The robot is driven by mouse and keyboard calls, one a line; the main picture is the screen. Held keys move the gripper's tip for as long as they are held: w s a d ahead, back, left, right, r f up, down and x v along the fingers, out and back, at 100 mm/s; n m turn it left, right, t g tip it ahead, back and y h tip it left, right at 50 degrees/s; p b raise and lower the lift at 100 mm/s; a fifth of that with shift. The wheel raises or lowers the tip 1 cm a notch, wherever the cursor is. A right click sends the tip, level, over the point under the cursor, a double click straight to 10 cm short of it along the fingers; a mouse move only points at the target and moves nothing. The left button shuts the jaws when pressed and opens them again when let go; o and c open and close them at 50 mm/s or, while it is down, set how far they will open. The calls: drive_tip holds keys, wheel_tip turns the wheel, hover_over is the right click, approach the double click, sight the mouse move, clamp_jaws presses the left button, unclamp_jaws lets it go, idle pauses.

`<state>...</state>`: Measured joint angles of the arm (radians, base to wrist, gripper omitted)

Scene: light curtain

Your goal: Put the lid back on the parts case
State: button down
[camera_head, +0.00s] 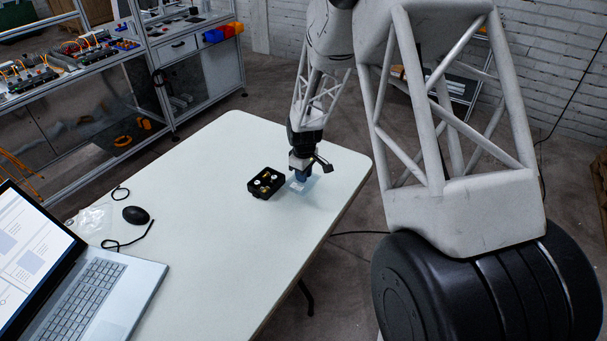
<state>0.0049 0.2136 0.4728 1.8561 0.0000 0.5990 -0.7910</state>
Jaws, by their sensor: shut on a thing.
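The parts case (254,190) is a small black open box on the white table, with several small white and brass-coloured parts inside. My gripper (300,180) points down just right of the case, low over the table. It is shut on a pale, clear flat piece (303,185), which looks like the lid. The lid lies beside the case's right edge; I cannot tell whether it touches the table or the case. The fingertips are small and partly hidden by the gripper body.
The white table (215,225) is clear in front of the case and behind it. A laptop (90,290), a black mouse (136,214) with its cable and a clear plastic bag (93,219) are at the left. A workbench (75,65) stands beyond the table.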

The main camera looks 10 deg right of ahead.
drive_tip(key=w+a+r, duration=0.2)
drive_tip(key=a, duration=0.3)
drive_tip(key=w+a+r, duration=0.3)
drive_tip(key=a, duration=0.3)
drive_tip(key=shift+w+a+r, duration=0.2)
drive_tip(key=shift+r, duration=0.1)
drive_tip(key=shift+f, duration=0.2)
drive_tip(key=shift+f, duration=3.05)
drive_tip(key=shift+f, duration=0.2)
idle(0.4)
drive_tip(key=shift+c, duration=2.3)
unclamp_jaws()
drive_tip(key=shift+r, duration=0.25)
